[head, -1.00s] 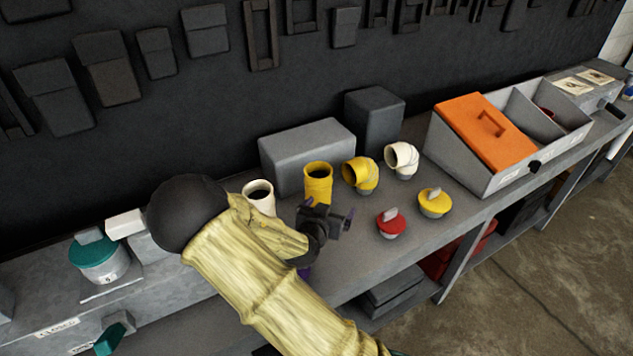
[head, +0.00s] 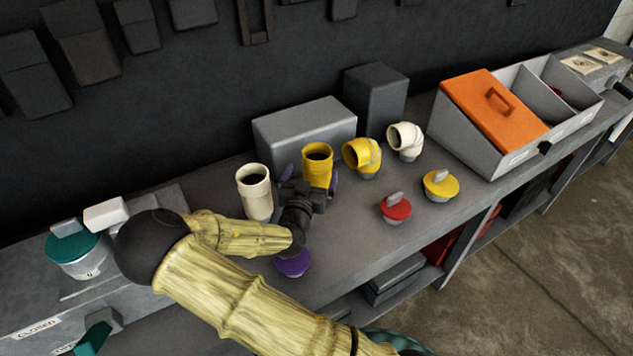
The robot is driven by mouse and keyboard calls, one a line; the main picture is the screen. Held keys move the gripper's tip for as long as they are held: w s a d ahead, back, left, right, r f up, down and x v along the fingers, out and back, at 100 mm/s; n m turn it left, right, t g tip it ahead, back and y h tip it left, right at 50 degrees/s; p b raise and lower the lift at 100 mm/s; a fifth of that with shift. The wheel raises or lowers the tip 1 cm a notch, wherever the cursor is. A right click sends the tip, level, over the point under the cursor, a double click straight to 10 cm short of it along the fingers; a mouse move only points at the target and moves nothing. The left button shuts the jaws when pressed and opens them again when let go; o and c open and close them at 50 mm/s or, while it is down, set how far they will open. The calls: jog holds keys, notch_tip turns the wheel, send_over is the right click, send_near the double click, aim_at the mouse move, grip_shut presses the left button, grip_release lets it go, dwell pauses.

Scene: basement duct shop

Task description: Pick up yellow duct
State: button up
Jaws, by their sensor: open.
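A straight yellow duct (head: 318,158) stands upright on the grey bench, open end up, in front of a grey box. A bent yellow duct elbow (head: 362,155) stands just to its right. My gripper (head: 311,184) is open at the straight yellow duct's lower part, with one purple-tipped finger on each side of it. The duct's base is hidden behind the gripper, so I cannot tell whether the fingers touch it.
A white straight duct (head: 255,192) stands close left of my gripper. A white elbow (head: 405,140), red lid (head: 396,208), yellow lid (head: 440,185) and purple lid (head: 294,263) are on the bench. Grey boxes (head: 305,135) stand behind. An orange-lidded bin (head: 495,110) stands right.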

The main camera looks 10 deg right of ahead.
dwell(0.3)
jog(key=shift+w+d+p, duration=0.25)
jog(key=shift+w+p, duration=0.15)
jog(key=shift+w, duration=0.2)
jog(key=shift+w+d, duration=0.15)
jog(key=shift+w, duration=0.25)
